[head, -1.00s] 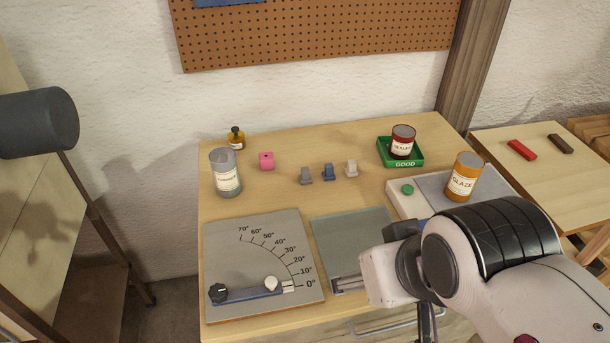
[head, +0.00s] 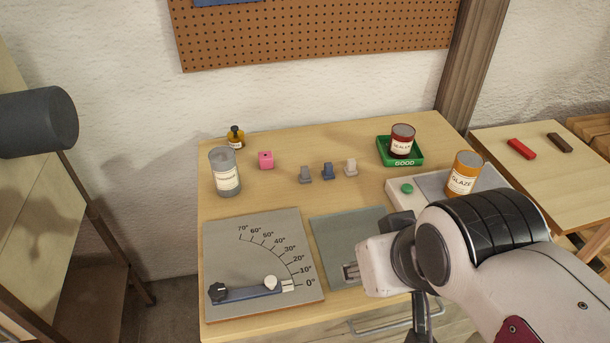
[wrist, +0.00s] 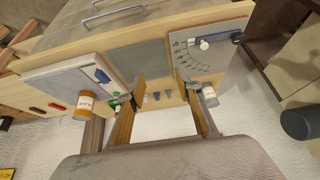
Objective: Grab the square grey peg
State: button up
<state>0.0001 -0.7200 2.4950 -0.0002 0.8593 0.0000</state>
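The grey peg (head: 305,175) stands on the wooden bench, leftmost of three small pegs in the head view; its cross-section is too small to make out. Beside it stand a blue peg (head: 328,172) and a pale beige peg (head: 351,168). In the wrist view the grey peg (wrist: 169,94) is the rightmost of the three. My gripper (wrist: 164,84) is open there, its two fingers wide apart, with the small pegs seen in the gap between them. It touches none of them. In the head view my arm mostly hides the gripper, over the bench's front right.
An angle plate (head: 235,255) with a blue lath lies front left, beside a grey-green plate (head: 330,235). A grey can (head: 225,175), amber bottle (head: 236,137) and pink cube (head: 266,160) stand left. A green tray (head: 418,160) holds a red can; a glaze jar (head: 463,175) stands right.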

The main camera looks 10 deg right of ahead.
jog(key=w+f+t, duration=0.2)
jog(key=w+f, duration=0.1)
jog(key=w, duration=0.8)
jog(key=w+f+t, duration=0.1)
jog(key=w+f, duration=0.2)
jog(key=w, duration=0.7)
jog(key=w+f+t, duration=0.2)
jog(key=w+f, duration=0.1)
jog(key=w, duration=0.8)
jog(key=t, duration=0.2)
send_near(305, 167)
jog(key=shift+w+a+r, duration=0.15)
jog(key=shift+a, duration=0.15)
jog(key=shift+w+f+t, duration=0.25)
jog(key=shift+f+t, duration=0.15)
jog(key=shift+f, duration=0.05)
jog(key=shift+w, duration=0.1)
jog(key=shift+x, duration=1.2)
jog(key=shift+w+f, duration=0.1)
jog(key=shift+d+x, duration=0.15)
jog(key=shift+x, duration=1.1)
jog(key=shift+d+x, duration=0.1)
jog(key=shift+x, duration=1.15)
jog(key=shift+f, duration=0.15)
